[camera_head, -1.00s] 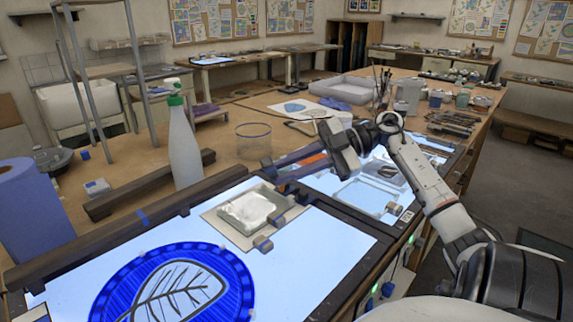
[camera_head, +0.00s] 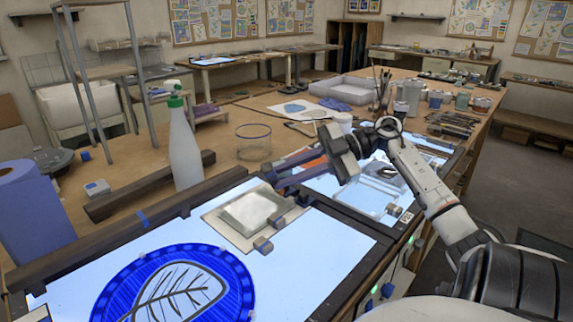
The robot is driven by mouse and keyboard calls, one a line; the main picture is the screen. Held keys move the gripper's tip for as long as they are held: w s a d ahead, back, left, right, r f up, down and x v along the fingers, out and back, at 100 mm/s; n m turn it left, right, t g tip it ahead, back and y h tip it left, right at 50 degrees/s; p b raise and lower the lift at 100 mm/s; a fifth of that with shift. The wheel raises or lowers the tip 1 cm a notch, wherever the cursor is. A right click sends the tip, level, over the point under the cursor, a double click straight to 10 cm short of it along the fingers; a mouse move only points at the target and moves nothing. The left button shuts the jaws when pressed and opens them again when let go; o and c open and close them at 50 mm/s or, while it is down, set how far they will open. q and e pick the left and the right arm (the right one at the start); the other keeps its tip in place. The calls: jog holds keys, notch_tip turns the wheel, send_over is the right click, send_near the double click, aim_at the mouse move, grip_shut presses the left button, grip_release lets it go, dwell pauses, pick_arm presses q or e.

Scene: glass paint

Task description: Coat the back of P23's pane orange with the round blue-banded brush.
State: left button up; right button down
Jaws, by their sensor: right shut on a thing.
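My right gripper (camera_head: 272,178) reaches in from the right with its long dark fingers pointing left, above the right edge of a small pale pane (camera_head: 250,211). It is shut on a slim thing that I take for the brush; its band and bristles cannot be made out. The pane lies on a beige sheet (camera_head: 222,228) on the near light table, with small grey blocks at its edge. A clear pane (camera_head: 362,198) lies on the right light panel. I cannot read which pane is P23. Orange (camera_head: 308,165) shows behind the fingers. My left gripper is out of view.
A round blue pane with a leaf drawing (camera_head: 215,268) lies at the front. A blue roll (camera_head: 30,215) is at left. Jars crowd the back right.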

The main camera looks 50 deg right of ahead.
jog(key=shift+f, duration=0.1)
jog(key=shift+w+a, duration=0.65)
jog(key=shift+a, duration=5.45)
jog(key=w, duration=0.1)
jog(key=w+r, duration=0.1)
jog(key=w, duration=0.3)
jog(key=shift+d+r, duration=0.15)
jog(key=shift+d, duration=0.15)
jog(key=shift+f, duration=0.35)
jog(key=shift+f, duration=0.3)
jog(key=shift+d, duration=0.1)
